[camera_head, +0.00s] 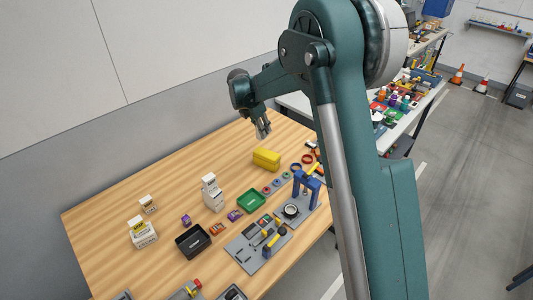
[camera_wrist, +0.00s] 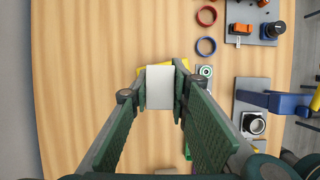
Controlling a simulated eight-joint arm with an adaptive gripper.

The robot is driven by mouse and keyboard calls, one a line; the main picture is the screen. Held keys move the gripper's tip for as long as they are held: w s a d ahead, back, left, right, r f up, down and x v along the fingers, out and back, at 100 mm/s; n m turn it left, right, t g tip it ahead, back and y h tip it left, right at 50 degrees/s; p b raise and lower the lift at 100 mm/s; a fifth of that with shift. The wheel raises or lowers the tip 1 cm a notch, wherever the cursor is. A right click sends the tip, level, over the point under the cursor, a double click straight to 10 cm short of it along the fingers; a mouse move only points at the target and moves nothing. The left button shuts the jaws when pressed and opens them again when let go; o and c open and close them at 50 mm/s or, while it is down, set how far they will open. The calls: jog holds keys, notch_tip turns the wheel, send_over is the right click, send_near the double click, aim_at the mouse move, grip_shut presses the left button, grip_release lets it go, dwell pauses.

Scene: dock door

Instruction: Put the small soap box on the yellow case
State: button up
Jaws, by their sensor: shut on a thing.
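A white box (camera_wrist: 160,87), taken to be the small soap box, is held between the two fingertips of my gripper (camera_wrist: 160,90) in the wrist view. My gripper also shows in the head view (camera_head: 263,130), raised above the table near its far end. The box is too small there to make out clearly. The yellow case (camera_head: 266,159) lies on the wooden table below and slightly right of my gripper. In the wrist view, only yellow edges of the case (camera_wrist: 183,63) show around the white box, which hides most of it. The box appears above the case; the gap cannot be judged exactly.
A white dispenser-like item (camera_head: 212,194), a green tray (camera_head: 251,199) and a black tray (camera_head: 193,241) stand on the table (camera_head: 110,215). A blue frame (camera_head: 307,190) stands on a grey plate to the right. Red and blue rings lie near the case. The table's far left is clear.

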jog(key=shift+w+d+r, duration=0.15)
jog(key=shift+d, duration=0.35)
jog(key=shift+w+d+r, duration=0.1)
jog(key=shift+w+d, duration=0.05)
jog(key=shift+d, duration=0.35)
send_over(269, 151)
jog(key=s+a, duration=0.1)
jog(key=shift+s+a+f, duration=0.1)
jog(key=shift+s+f, duration=0.05)
jog(key=shift+f, duration=3)
jog(key=shift+f, duration=0.1)
jog(key=shift+f, duration=1.8)
jog(key=shift+f, duration=0.1)
jog(key=o, duration=0.8)
jog(key=shift+o, duration=0.6)
